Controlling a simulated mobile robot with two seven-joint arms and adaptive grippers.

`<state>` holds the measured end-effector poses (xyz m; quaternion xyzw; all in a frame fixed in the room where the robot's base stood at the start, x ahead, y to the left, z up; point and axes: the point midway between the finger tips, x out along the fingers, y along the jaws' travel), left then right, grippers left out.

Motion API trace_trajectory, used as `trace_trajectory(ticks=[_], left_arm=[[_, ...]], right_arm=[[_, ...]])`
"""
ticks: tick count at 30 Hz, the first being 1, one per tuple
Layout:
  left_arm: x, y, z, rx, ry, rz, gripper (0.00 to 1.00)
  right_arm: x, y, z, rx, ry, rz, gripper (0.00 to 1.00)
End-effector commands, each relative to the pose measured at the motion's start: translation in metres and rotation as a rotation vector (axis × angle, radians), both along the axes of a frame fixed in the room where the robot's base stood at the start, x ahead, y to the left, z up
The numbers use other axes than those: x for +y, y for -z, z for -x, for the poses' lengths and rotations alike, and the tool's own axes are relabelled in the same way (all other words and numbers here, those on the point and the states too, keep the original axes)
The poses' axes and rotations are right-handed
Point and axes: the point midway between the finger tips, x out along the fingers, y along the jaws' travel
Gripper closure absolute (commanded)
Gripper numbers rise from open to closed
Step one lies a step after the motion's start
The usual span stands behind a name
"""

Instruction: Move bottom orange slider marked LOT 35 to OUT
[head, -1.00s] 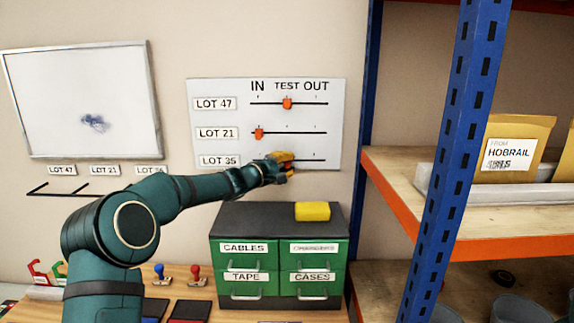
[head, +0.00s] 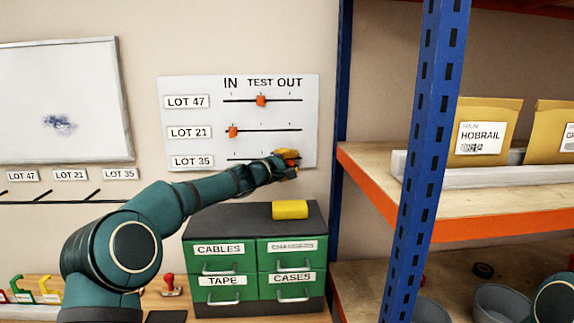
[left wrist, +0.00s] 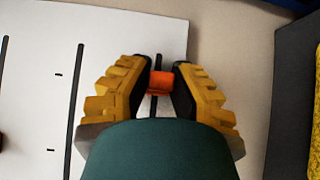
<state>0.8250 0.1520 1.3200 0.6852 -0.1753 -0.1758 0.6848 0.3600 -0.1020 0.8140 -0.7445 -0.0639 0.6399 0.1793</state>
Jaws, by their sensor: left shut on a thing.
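The white slider board (head: 200,147) hangs on the wall with rows LOT 47, LOT 21 and LOT 35 under IN, TEST and OUT. The LOT 47 slider (head: 261,101) is at TEST; the LOT 21 slider (head: 233,132) is at IN.
A green drawer cabinet (head: 228,256) stands below the board, with a yellow block (head: 290,209) on its dark top. A blue shelf post (head: 430,160) and shelves with envelopes (head: 485,115) stand at right. A whiteboard (head: 65,100) hangs at left.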

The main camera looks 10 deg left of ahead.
Motion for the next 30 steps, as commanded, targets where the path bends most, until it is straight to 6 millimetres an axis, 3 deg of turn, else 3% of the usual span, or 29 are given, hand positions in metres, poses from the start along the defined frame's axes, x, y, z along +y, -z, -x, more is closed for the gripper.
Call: trace_trajectory(ticks=[2, 3, 5, 19, 30], left_arm=[[-0.002, -0.002, 0.0, -0.003, 0.004, 0.003, 1.0], [-0.002, -0.002, 0.0, -0.003, 0.004, 0.003, 0.64], [-0.002, -0.002, 0.0, -0.003, 0.004, 0.003, 0.47], [0.004, -0.001, 0.009, -0.001, 0.003, 0.003, 0.47], [0.034, -0.002, 0.062, -0.001, 0.002, 0.0, 0.47]], right_arm=[[0.0, 0.0, 0.0, 0.0, 0.0, 0.0, 0.47], [0.0, 0.0, 0.0, 0.0, 0.0, 0.0, 0.47], [0.0, 0.0, 0.0, -0.001, 0.0, 0.0, 0.47], [0.0, 0.0, 0.0, -0.001, 0.0, 0.0, 0.47], [0.0, 0.0, 0.0, -0.001, 0.0, 0.0, 0.47]])
